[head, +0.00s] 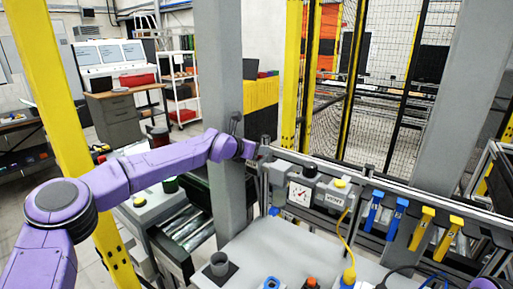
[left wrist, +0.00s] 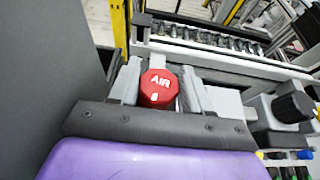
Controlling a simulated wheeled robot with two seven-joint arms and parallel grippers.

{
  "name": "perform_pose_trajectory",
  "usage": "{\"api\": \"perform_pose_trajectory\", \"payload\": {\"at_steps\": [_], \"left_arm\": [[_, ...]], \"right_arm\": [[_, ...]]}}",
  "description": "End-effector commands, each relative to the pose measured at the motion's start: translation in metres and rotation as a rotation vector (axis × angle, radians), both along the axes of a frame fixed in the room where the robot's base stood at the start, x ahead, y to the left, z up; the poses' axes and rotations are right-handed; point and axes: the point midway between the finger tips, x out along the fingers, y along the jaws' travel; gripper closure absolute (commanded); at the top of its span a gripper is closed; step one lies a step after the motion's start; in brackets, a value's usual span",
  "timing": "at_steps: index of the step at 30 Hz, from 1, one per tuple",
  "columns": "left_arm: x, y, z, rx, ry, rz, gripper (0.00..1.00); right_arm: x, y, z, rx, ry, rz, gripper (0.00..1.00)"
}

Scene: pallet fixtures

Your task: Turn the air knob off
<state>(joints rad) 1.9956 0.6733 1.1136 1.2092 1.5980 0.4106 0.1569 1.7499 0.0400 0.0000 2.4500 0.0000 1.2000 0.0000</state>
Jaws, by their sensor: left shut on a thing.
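The red air knob (left wrist: 158,87) has white AIR lettering and a small white mark near its lower edge in the left wrist view. My left gripper (left wrist: 160,84) has one grey finger on each side of the knob and is shut on it. In the head view my left gripper (head: 263,150) is at the left end of the grey fixture rail, just right of the grey post, and the knob is hidden there. My right gripper is not in view.
A pressure gauge (head: 300,194) and a grey box marked VENT (head: 334,197) are just right of my gripper. Blue clamps (head: 373,211) and yellow clamps (head: 421,229) hang further right. The grey post (head: 219,60) stands close behind my left wrist.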

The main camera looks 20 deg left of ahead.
Motion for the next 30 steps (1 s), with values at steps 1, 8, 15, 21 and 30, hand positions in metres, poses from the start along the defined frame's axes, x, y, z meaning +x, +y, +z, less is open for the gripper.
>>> {"api": "perform_pose_trajectory", "payload": {"at_steps": [1, 8, 15, 21, 30], "left_arm": [[0.000, 0.000, -0.001, 0.001, 0.002, 0.000, 0.82], [0.000, 0.000, -0.001, 0.001, 0.002, 0.000, 0.31], [-0.009, 0.004, 0.001, -0.001, -0.001, 0.001, 0.31], [-0.050, 0.020, 0.015, -0.003, -0.002, 0.001, 0.31], [-0.089, 0.035, 0.037, 0.000, 0.002, 0.000, 0.31]], "right_arm": [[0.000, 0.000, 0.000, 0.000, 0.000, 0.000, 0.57], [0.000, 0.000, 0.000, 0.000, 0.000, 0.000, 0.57], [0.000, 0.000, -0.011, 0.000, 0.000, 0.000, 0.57], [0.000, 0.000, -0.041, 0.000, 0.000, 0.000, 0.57], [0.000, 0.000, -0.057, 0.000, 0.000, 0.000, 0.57]]}}
